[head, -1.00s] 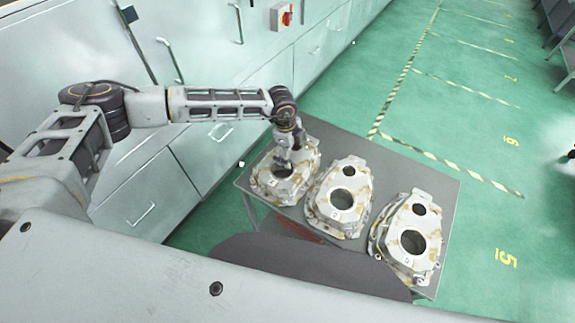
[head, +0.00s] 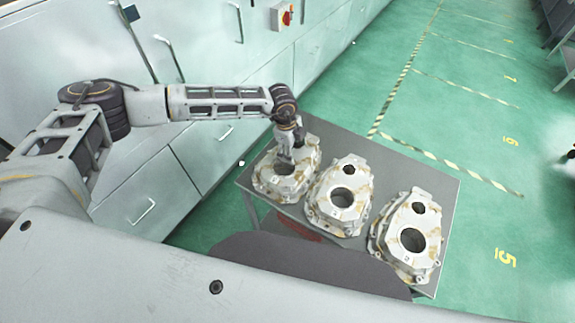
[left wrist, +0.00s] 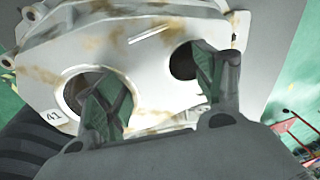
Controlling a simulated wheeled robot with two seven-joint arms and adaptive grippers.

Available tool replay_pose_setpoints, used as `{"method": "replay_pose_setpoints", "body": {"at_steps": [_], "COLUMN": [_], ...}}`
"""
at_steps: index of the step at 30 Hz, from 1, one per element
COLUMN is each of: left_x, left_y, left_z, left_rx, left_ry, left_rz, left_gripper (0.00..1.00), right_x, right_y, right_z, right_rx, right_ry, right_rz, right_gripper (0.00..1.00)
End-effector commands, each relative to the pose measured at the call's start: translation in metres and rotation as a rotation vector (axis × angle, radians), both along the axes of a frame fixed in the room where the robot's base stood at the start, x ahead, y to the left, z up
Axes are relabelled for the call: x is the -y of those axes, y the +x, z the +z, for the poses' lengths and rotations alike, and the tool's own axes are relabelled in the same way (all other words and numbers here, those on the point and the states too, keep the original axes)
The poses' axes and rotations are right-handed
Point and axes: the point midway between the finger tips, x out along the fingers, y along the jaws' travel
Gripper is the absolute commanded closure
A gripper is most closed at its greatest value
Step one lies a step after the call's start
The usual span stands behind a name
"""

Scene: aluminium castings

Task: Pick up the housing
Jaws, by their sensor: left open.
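Three cast aluminium housings with brownish stains stand in a row on a grey table: the left housing (head: 268,184), the middle housing (head: 326,207) and the right housing (head: 391,246). Each has a larger and a smaller round hole. My left gripper (head: 285,158) is over the left housing, by its holes. In the left wrist view the two fingers (left wrist: 165,90) are spread apart, one in front of the large hole and one near the small hole of the housing (left wrist: 135,58). A label reading 41 shows on it. My right gripper is out of view.
The grey table (head: 400,170) has bare room along its far edge. Light cabinets (head: 150,190) with handles stand close to its left. Green floor (head: 480,225) with striped tape lies open to the right.

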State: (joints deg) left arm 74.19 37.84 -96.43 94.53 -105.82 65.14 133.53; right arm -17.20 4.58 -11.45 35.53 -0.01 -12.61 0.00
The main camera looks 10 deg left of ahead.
Motion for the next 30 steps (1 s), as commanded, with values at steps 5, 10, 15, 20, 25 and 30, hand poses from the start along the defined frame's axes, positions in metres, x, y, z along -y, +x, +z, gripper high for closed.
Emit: {"method": "replay_pose_setpoints", "body": {"at_steps": [5, 10, 15, 20, 25, 30], "left_x": [-0.0032, -0.0040, -0.0044, -0.0048, -0.0041, -0.0042], "left_y": [-0.0041, -0.0046, -0.0043, -0.0038, -0.0019, -0.0012], "left_z": [-0.0089, -0.0103, -0.0107, -0.0109, -0.0082, -0.0067], "left_rx": [-0.012, -0.015, -0.015, -0.014, -0.009, -0.008], "left_ry": [0.008, 0.011, 0.012, 0.011, 0.009, 0.008], "left_rz": [0.002, 0.003, 0.004, 0.006, 0.006, 0.007], "left_gripper": [0.95, 1.00, 1.00, 1.00, 1.00, 1.00], "right_x": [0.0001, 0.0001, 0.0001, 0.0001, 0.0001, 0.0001], "right_y": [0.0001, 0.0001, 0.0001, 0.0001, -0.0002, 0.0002], "right_z": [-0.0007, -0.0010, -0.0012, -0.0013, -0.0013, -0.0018], "right_rx": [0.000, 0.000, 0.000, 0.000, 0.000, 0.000], "right_ry": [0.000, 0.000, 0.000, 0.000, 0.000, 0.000], "right_rz": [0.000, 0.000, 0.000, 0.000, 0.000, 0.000], "right_gripper": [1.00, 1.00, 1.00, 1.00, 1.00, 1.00]}}
